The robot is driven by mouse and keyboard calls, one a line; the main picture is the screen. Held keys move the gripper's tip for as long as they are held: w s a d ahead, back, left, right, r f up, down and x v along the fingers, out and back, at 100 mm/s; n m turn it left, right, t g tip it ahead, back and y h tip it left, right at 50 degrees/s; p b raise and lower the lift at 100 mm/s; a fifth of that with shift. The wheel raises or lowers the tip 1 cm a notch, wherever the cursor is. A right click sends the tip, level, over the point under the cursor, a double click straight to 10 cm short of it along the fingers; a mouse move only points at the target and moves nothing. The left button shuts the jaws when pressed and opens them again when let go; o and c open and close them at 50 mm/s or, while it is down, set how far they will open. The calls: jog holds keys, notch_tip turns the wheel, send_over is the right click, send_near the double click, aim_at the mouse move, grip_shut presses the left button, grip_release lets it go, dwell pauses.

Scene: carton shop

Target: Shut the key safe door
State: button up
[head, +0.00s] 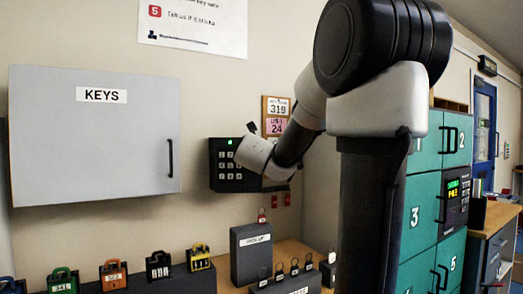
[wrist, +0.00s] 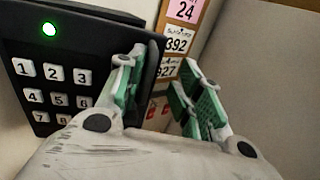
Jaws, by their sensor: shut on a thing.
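The key safe (head: 222,183) is a black wall box with a keypad and a lit green light, in the middle of the head view. In the wrist view its keypad face (wrist: 62,57) fills the upper left, with a dark upright edge piece (wrist: 152,75) at its right side. My gripper (head: 256,152) is at the right side of the safe, covering part of its face. In the wrist view my gripper (wrist: 162,72) has its green-padded fingers to either side of the edge piece and is shut on the door's edge. The exact contact is hidden, and I cannot tell how far the door stands ajar.
A grey KEYS cabinet (head: 95,140) hangs on the left. Below are several coloured padlocks (head: 112,275) and a dark PICK UP box (head: 251,255). Number tags (wrist: 180,40) hang on a board right of the safe. Teal lockers (head: 425,200) stand at the right.

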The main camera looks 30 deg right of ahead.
jog(key=shift+r, duration=0.3)
jog(key=v, duration=1.2)
jog(key=shift+f, duration=0.2)
